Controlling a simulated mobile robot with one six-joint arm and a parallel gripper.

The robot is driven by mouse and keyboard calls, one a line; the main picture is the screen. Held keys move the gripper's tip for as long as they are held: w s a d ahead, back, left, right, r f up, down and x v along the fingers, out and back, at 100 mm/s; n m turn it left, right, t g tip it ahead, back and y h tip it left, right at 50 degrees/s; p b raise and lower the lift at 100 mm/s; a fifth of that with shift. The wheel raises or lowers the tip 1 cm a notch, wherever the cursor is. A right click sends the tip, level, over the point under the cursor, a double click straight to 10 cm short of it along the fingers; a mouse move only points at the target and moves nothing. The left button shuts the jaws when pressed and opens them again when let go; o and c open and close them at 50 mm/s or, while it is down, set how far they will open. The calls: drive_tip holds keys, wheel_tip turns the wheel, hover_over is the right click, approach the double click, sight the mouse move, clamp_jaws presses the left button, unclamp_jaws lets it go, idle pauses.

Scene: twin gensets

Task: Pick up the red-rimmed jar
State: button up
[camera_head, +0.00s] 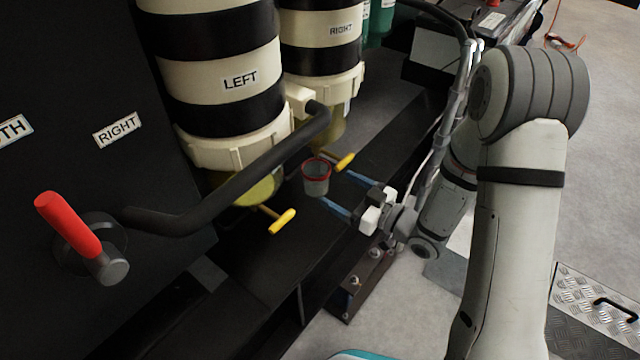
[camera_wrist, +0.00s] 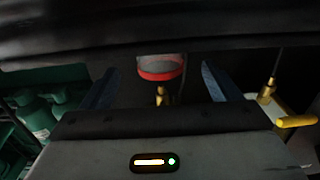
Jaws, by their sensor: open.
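The red-rimmed jar (camera_head: 316,180) is a small grey translucent cup with a red rim. In the head view it stands upright on the black ledge below the striped filter bowls. In the wrist view the jar (camera_wrist: 161,68) shows at the top centre, between and beyond the two blue fingers. My gripper (camera_head: 342,192) is open, its blue fingers pointing at the jar from the right. The fingertips look close to the jar, one toward each side. I cannot tell whether either touches it. The jar's upper part is cut by a dark shape in the wrist view.
Yellow-handled drain valves (camera_head: 282,221) and (camera_head: 345,161) hang beside the jar, under the LEFT filter (camera_head: 225,85) and RIGHT filter (camera_head: 320,30). A black pipe (camera_head: 240,180) crosses in front of the LEFT one. A red-handled valve (camera_head: 70,225) is at left. Green bottles (camera_wrist: 40,115) show in the wrist view.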

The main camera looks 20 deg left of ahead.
sight(327, 184)
drive_tip(key=x, duration=0.2)
drive_tip(key=b+x, duration=0.2)
drive_tip(key=x, duration=0.1)
drive_tip(key=shift+w+a+f, duration=0.1)
drive_tip(key=shift+a+f, duration=0.2)
drive_tip(key=shift+w+a+r+b, duration=0.2)
drive_tip(key=shift+a+b, duration=0.1)
drive_tip(key=shift+a, duration=0.1)
drive_tip(key=c, duration=1.2)
drive_tip(key=shift+r+p, duration=0.65)
drive_tip(key=shift+r, duration=0.1)
drive_tip(key=p+v, duration=0.4)
drive_tip(key=v, duration=1.4)
